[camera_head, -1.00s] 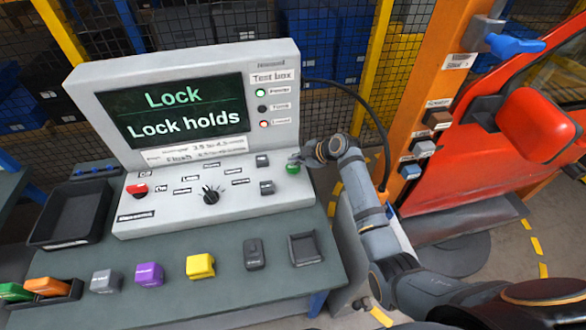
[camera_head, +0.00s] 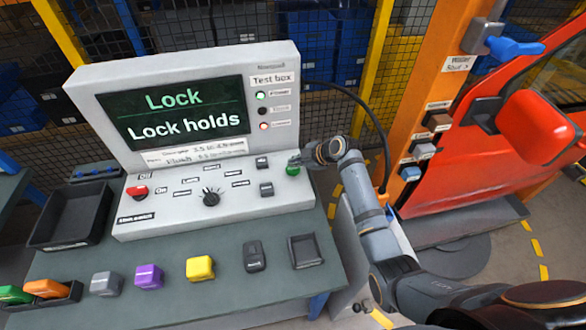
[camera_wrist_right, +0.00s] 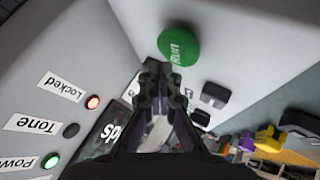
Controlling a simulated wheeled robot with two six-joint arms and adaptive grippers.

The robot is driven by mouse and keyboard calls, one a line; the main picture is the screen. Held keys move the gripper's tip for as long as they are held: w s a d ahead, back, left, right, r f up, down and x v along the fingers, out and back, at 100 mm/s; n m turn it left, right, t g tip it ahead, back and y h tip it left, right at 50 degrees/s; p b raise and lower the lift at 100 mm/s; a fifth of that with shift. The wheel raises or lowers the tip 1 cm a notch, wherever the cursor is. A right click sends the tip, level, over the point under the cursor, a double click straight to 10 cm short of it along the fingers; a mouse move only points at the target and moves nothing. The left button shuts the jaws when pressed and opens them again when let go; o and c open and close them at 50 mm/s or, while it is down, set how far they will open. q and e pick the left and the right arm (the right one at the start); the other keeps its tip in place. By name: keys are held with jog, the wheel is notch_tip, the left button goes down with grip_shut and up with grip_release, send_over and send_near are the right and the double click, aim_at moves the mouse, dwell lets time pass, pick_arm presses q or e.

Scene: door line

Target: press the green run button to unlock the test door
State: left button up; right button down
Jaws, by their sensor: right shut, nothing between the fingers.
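The green run button (camera_head: 292,170) is on the right part of the grey test box's sloped panel (camera_head: 240,205). In the right wrist view the round green button (camera_wrist_right: 178,46) reads "Run" and lies just beyond my fingertips. My right gripper (camera_head: 301,160) is shut and empty right at the button. The wrist view also shows its closed fingers (camera_wrist_right: 155,72); I cannot tell whether they touch the button. The screen (camera_head: 175,112) reads "Lock" and "Lock holds". The red test door (camera_head: 450,150) stands at the right. My left gripper is not in view.
A red switch (camera_head: 137,190), a black knob (camera_head: 211,197) and dark buttons share the panel. Yellow (camera_head: 200,267), purple (camera_head: 149,276) and grey blocks lie on the table in front. A black cable (camera_head: 365,110) arcs behind my right arm. The locked lamp (camera_wrist_right: 92,102) glows red.

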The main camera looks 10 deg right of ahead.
aim_at(295, 169)
jog(key=shift+f+b, duration=0.35)
jog(key=shift+f, duration=0.05)
jog(key=shift+f+b, duration=0.45)
jog(key=shift+f, duration=0.1)
dwell(0.7)
jog(key=shift+r, duration=0.1)
jog(key=shift+r+p, duration=0.8)
jog(key=shift+r, duration=0.05)
jog(key=shift+r+p, duration=1.95)
jog(key=shift+r, duration=0.55)
jog(key=shift+r, duration=0.1)
